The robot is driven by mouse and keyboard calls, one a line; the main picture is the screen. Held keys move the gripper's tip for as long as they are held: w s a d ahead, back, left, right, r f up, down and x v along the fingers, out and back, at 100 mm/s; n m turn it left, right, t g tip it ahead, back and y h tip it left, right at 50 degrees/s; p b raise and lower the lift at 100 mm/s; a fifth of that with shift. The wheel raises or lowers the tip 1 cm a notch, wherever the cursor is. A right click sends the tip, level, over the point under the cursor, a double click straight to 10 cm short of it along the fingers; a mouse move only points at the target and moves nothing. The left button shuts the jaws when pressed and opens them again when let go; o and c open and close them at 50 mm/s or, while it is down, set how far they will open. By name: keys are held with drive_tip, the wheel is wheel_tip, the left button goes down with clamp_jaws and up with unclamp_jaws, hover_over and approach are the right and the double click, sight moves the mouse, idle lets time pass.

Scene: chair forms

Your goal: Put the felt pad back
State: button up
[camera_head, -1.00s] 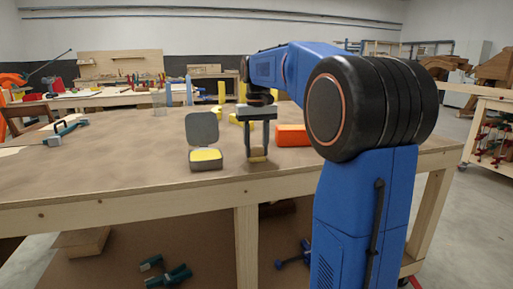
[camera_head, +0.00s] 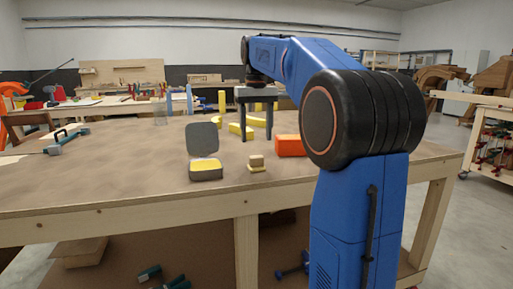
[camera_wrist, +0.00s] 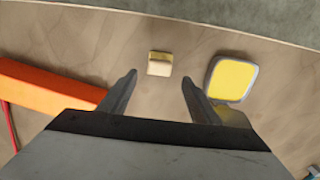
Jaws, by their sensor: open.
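A small tan block (camera_head: 256,160) sits on a thin yellow piece (camera_head: 257,169) on the table. The block also shows in the wrist view (camera_wrist: 159,68), between and just beyond my fingertips. To its left in the head view stands a small chair form with an upright grey back (camera_head: 202,139) and a yellow-topped seat (camera_head: 206,169). The yellow top shows grey-rimmed in the wrist view (camera_wrist: 232,79). I cannot tell for sure which piece is the felt pad. My gripper (camera_head: 257,138) is open and empty, above and behind the block (camera_wrist: 159,77).
An orange block (camera_head: 289,146) lies right of the small block, and at left in the wrist view (camera_wrist: 50,87). Several yellow pieces (camera_head: 240,130) lie farther back. A teal clamp (camera_head: 66,139) lies at the far left. The table's front (camera_head: 120,200) is clear.

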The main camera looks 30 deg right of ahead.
drive_tip(key=shift+r, duration=1.7)
drive_tip(key=s+a+f+n+t, duration=0.1)
drive_tip(key=s+a+f, duration=0.45)
drive_tip(key=s, duration=0.25)
drive_tip(key=s+a+f+n+t, duration=0.1)
drive_tip(key=s+a+f+t, duration=0.1)
drive_tip(key=s+a+f, duration=0.45)
drive_tip(key=s+a+f+t, duration=0.1)
drive_tip(key=s+a+f, duration=0.1)
drive_tip(key=s+f, duration=0.5)
drive_tip(key=s+a+f+n, duration=0.1)
drive_tip(key=s+f, duration=0.7)
drive_tip(key=f, duration=0.4)
drive_tip(key=shift+s+a+t, duration=0.25)
drive_tip(key=shift+a+t, duration=0.1)
drive_tip(key=shift+t, duration=0.05)
drive_tip(key=shift+r, duration=0.1)
